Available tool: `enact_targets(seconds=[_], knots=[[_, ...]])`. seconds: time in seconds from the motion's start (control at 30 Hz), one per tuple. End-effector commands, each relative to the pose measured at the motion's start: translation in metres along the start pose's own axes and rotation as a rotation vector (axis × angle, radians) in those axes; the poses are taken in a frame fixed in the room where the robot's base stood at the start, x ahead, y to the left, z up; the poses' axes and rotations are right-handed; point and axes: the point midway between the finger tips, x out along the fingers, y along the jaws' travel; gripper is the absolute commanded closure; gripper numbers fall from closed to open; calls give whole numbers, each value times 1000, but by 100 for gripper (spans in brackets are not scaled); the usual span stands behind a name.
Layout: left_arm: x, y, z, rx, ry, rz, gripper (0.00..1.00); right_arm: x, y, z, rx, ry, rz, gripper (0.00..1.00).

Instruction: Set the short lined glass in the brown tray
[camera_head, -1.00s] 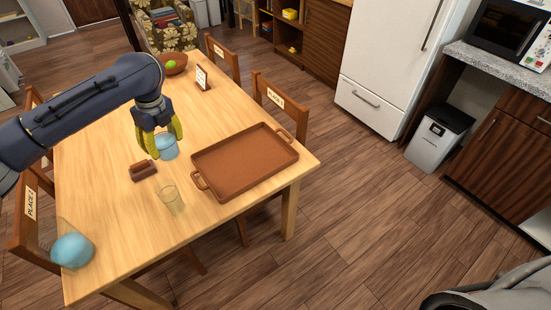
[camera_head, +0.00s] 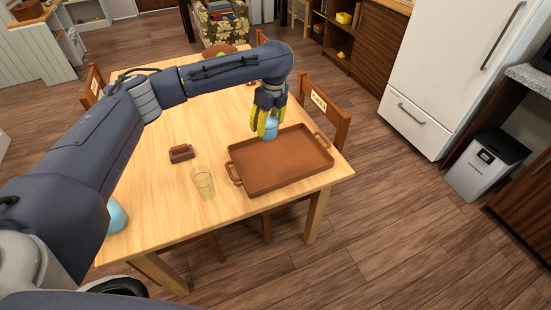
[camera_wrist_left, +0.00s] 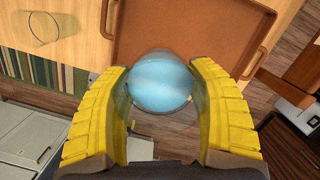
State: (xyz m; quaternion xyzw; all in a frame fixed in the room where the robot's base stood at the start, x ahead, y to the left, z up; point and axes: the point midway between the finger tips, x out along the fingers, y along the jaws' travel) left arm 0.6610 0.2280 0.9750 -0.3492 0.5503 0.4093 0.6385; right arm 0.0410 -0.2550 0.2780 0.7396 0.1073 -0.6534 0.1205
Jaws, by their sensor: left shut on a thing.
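My left gripper (camera_head: 267,130) is shut on a light blue glass (camera_head: 271,128), with its yellow fingers on either side. The left wrist view shows the glass (camera_wrist_left: 160,82) from above between the fingers; I can make out no lines on it. It is over the far left part of the brown tray (camera_head: 290,172); whether it touches the tray floor I cannot tell. The tray lies flat near the table's right end and looks empty otherwise. A clear yellowish glass (camera_head: 203,184) stands upright on the table, left of the tray. My right gripper is not in view.
A small brown holder (camera_head: 181,153) stands on the wooden table (camera_head: 165,205) left of the tray. A blue rounded object (camera_head: 117,216) is partly hidden behind my left arm. A chair (camera_head: 326,104) stands close behind the tray.

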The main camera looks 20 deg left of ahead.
Motion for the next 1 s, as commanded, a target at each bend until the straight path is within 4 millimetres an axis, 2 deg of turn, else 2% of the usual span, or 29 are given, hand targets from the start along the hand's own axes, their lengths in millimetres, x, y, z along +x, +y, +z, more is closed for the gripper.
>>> enact_targets(seconds=[0.03,0.2,0.5,0.63,1.0], knots=[[12,0,-3,1,2,3,87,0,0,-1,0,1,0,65],[46,0,-8,0,3,2,87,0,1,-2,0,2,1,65],[100,0,-16,0,2,1,87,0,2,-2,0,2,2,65],[114,-1,-18,0,2,0,87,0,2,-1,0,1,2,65],[135,-1,-21,-1,1,0,87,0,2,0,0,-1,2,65]])
